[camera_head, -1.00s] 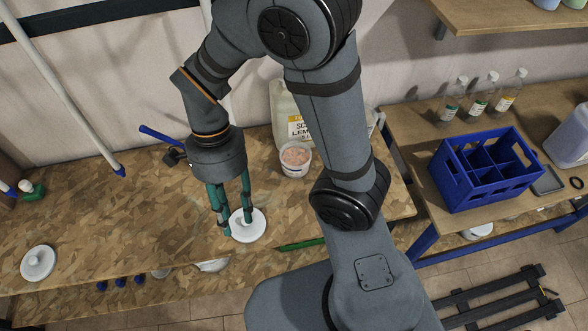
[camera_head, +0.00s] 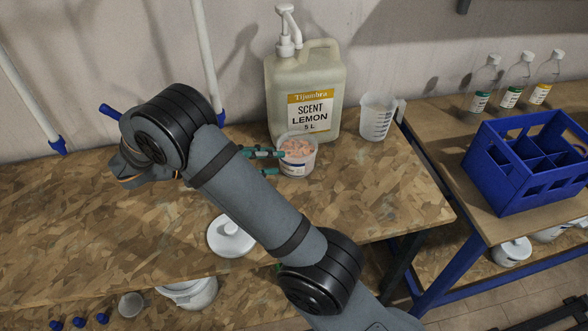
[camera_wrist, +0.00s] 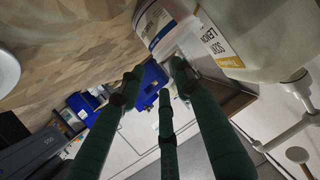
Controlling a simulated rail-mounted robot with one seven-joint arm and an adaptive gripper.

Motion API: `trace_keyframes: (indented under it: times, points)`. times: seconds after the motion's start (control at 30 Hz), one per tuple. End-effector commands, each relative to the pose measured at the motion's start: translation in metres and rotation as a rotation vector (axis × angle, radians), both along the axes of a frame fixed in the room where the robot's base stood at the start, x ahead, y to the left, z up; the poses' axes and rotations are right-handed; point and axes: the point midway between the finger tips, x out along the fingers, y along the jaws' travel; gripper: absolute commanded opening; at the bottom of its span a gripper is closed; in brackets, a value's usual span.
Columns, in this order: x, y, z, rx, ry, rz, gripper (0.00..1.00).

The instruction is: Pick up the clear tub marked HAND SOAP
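A clear tub (camera_head: 299,163) with pinkish contents and a white label stands upright on the wooden bench; its label is too small to read. It also shows at the top of the wrist view (camera_wrist: 163,22), cut off by the frame edge. My gripper (camera_head: 273,162) is low over the bench at the tub's left side, fingers pointing right towards it. In the wrist view, the green fingers (camera_wrist: 155,82) are spread apart with nothing between them. The fingertips are close to the tub; I cannot tell whether they touch it.
A large lemon-scent pump jug (camera_head: 305,85) stands right behind the tub. A clear measuring jug (camera_head: 378,116) is to its right. A white lid (camera_head: 231,238) lies in front. A blue crate (camera_head: 522,165) and several bottles stand on the right bench. The bench left of my gripper is mostly clear.

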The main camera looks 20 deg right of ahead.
Motion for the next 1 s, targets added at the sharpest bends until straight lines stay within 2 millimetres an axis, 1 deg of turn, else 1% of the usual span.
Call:
trace_keyframes:
  times: [0.03, 0.2, 0.3, 0.47, 0.7, 0.8, 1.0]
  points:
    - [0.002, -0.008, -0.002, -0.006, -0.003, -0.005, 0.33]
    - [0.006, -0.033, -0.009, -0.007, -0.002, -0.003, 0.33]
    - [0.008, -0.042, -0.013, -0.006, -0.003, -0.001, 0.33]
    - [0.010, -0.053, -0.017, -0.005, -0.003, -0.001, 0.33]
    - [0.015, -0.085, -0.029, -0.005, -0.001, -0.001, 0.33]
    - [0.017, -0.093, -0.032, -0.005, -0.001, -0.001, 0.33]
    - [0.018, -0.094, -0.033, -0.003, -0.003, 0.001, 0.33]
